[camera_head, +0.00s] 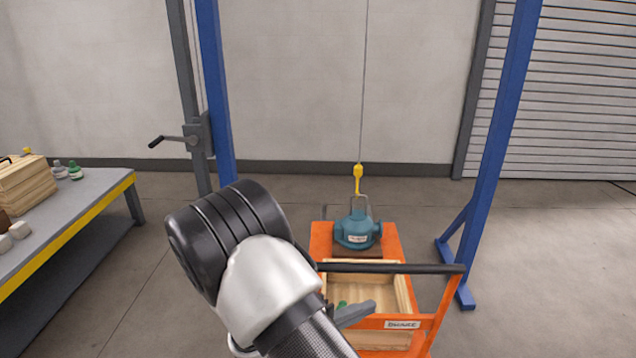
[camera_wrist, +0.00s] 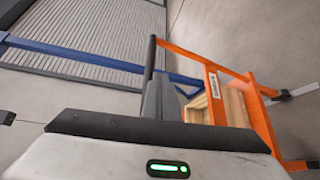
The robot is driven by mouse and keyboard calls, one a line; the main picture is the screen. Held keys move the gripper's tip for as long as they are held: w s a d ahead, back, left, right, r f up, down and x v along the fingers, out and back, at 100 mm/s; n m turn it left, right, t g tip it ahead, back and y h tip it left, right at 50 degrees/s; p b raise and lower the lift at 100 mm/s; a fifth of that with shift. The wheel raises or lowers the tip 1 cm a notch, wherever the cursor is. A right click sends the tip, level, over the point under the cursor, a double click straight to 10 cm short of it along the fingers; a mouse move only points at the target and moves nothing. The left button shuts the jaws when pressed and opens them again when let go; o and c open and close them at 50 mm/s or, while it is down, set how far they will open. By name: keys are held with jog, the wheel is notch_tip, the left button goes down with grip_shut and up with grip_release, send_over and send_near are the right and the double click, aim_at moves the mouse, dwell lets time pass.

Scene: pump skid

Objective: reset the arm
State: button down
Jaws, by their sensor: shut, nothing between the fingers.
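My arm reaches up from the bottom of the head view and bends over in the middle. My gripper (camera_head: 355,313) shows only in part there, beyond the forearm, with its grey fingers over the near end of an orange cart (camera_head: 433,318). In the wrist view my gripper (camera_wrist: 158,97) has its dark fingers together, with nothing seen between them. The cart's black handle bar (camera_head: 400,268) is close to the gripper; I cannot tell if they touch. The handle also shows in the wrist view (camera_wrist: 150,58).
A teal pump (camera_head: 357,231) sits on the cart, under a yellow hook (camera_head: 358,178) on a cable. A wooden tray (camera_head: 403,292) is nearer on the cart. Blue gantry posts (camera_head: 497,130) flank it. A workbench (camera_head: 75,213) stands left. Floor at right is clear.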

jog(key=s+d+r+m+g+y+p, duration=0.1)
jog(key=s+d+r+m+g+y, duration=0.3)
jog(key=r, duration=0.3)
jog(key=s+d+r+m+g+y+p, duration=0.1)
jog(key=s+d+r+m+g, duration=0.1)
jog(key=s+d+r+g, duration=0.35)
jog(key=s+a+r+m+t+y+p, duration=0.1)
jog(key=s+a+r+t+y, duration=0.1)
jog(key=r, duration=0.6)
jog(key=s+a+r+m+t+y+p, duration=0.1)
jog(key=s+a+r+t+y+p, duration=0.1)
jog(key=s+r+y, duration=0.4)
notch_tip(320, 180, up, 3)
jog(key=s+a+t, duration=0.1)
jog(key=s+t, duration=0.1)
jog(key=shift+f+t+y, duration=0.15)
jog(key=shift+t+y, duration=0.2)
jog(key=shift+y, duration=0.05)
